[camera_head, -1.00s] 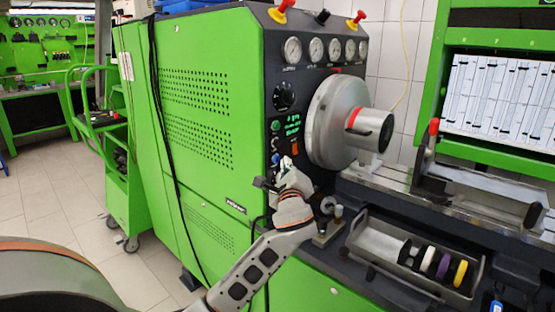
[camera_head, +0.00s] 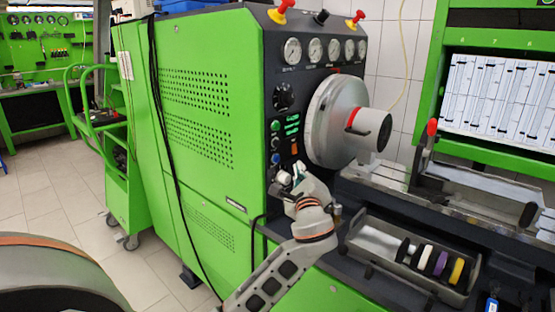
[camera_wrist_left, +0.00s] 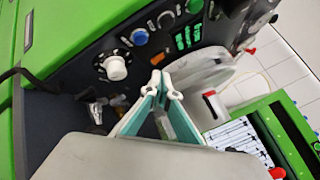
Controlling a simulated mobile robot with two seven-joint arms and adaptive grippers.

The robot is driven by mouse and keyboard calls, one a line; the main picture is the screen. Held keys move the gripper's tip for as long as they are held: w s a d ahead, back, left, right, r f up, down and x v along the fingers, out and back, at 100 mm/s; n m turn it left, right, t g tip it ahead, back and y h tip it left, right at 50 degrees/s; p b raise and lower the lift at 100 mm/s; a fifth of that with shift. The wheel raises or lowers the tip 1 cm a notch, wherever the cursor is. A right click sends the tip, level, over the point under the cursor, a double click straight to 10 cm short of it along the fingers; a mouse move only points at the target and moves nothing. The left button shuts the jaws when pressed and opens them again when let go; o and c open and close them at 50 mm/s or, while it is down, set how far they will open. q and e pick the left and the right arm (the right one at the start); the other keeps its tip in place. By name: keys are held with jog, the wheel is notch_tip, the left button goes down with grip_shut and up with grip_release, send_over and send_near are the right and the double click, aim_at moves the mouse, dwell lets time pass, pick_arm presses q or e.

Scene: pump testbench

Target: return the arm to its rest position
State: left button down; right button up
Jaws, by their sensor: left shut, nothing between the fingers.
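My left gripper (camera_head: 292,172) is in front of the dark control panel (camera_head: 283,118) of the green test bench, near its lower buttons. Its arm comes up from the bottom of the head view. In the left wrist view the two teal-padded fingers (camera_wrist_left: 166,80) meet at their tips, with nothing between them. The panel's white knob (camera_wrist_left: 116,68), a blue button (camera_wrist_left: 139,37) and green lit switches show beyond the fingers. My right gripper is in neither view.
The chuck (camera_head: 333,122) sticks out just right of the panel. A metal tray (camera_head: 372,241) with several coloured rings lies lower right. A black cable (camera_head: 165,140) hangs down the green cabinet (camera_head: 215,60). Open tiled floor (camera_head: 60,200) lies to the left.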

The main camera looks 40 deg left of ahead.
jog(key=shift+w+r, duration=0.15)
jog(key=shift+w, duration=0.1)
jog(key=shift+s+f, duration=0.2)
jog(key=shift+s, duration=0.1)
pick_arm(q)
jog(key=s+d+f+n+g+h, duration=0.1)
jog(key=s+f+n+g+h, duration=0.15)
jog(key=s+f, duration=0.7)
jog(key=s+d+f+n+g+h, duration=0.1)
jog(key=s+f+n+h, duration=0.15)
jog(key=s+f, duration=0.7)
jog(key=s+d+f+n+g+h, duration=0.1)
jog(key=s+f+n+g, duration=0.15)
jog(key=s+f, duration=0.45)
jog(key=s+d+f+n+g+h, duration=0.1)
jog(key=s+f+n+g, duration=0.3)
jog(key=s, duration=0.6)
jog(key=w+d+f+n+t+h, duration=0.2)
jog(key=d+f+t+h, duration=0.4)
jog(key=d+f, duration=0.8)
jog(key=d+h, duration=0.1)
jog(key=d, duration=0.1)
jog(key=shift+d+h, duration=0.3)
jog(key=shift+d, duration=0.05)
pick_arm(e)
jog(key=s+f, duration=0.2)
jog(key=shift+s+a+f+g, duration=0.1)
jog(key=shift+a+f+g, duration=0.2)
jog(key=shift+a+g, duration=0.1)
